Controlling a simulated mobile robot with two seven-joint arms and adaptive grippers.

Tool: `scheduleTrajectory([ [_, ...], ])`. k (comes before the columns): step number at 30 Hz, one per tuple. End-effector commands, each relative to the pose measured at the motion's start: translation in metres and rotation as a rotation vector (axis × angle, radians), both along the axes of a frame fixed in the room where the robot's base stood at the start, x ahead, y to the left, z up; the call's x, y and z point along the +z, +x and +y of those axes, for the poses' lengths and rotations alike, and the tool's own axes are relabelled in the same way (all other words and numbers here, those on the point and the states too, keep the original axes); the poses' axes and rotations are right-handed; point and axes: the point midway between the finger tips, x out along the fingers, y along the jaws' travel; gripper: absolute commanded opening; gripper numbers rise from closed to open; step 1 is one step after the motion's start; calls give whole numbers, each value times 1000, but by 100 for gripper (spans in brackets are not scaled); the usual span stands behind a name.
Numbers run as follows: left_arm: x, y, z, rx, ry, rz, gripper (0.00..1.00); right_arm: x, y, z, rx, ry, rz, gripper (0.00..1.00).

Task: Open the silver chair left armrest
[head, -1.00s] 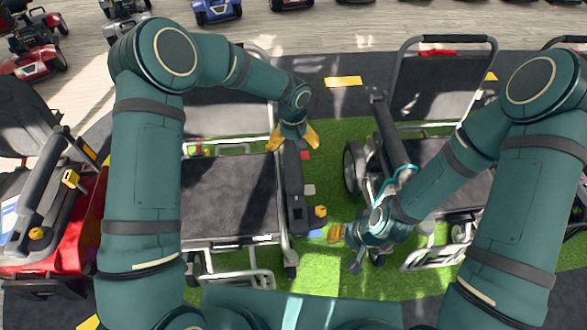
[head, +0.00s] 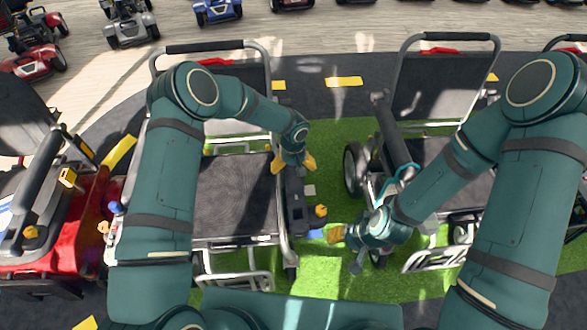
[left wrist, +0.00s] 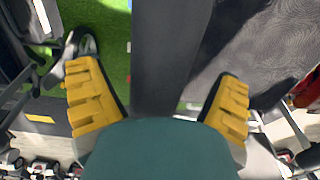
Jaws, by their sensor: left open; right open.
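The silver chair (head: 272,75) stands left of centre in the head view, its black seat (head: 236,195) facing me. Its left armrest (head: 295,205), a long black bar, lies down along the right side of the seat. My left gripper (head: 293,165) is open over the far part of this armrest. In the left wrist view the armrest (left wrist: 165,50) runs between the two yellow fingers (left wrist: 160,108), with gaps on both sides. My right gripper (head: 338,236) is open near the armrest's near end, to its right, holding nothing that I can see.
A second silver chair (head: 442,85) stands to the right, behind my right arm. A red scooter (head: 75,225) stands at the left. A strip of green floor (head: 325,270) lies between the chairs. More scooters (head: 132,28) line the back.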

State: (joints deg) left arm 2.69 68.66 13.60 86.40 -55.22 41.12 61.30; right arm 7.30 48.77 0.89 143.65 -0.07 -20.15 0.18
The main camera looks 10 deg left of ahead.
Motion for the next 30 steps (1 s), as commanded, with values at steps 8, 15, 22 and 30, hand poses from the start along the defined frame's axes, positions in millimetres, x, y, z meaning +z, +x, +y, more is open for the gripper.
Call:
scheduleTrajectory([
  [8, -2, 0, 0, 0, 0, -1, 92, 0, 0, 0, 0, 0, -1, 47],
  [15, -2, 0, 0, 0, 0, 0, 20, 0, 0, 0, 0, 0, -1, 47],
  [22, 6, 2, 1, 3, 1, 15, 15, 3, 0, 0, 0, 0, 0, 47],
  [30, 54, 12, 4, 9, -24, 146, 15, 20, -3, 0, 2, 1, 7, 47],
])
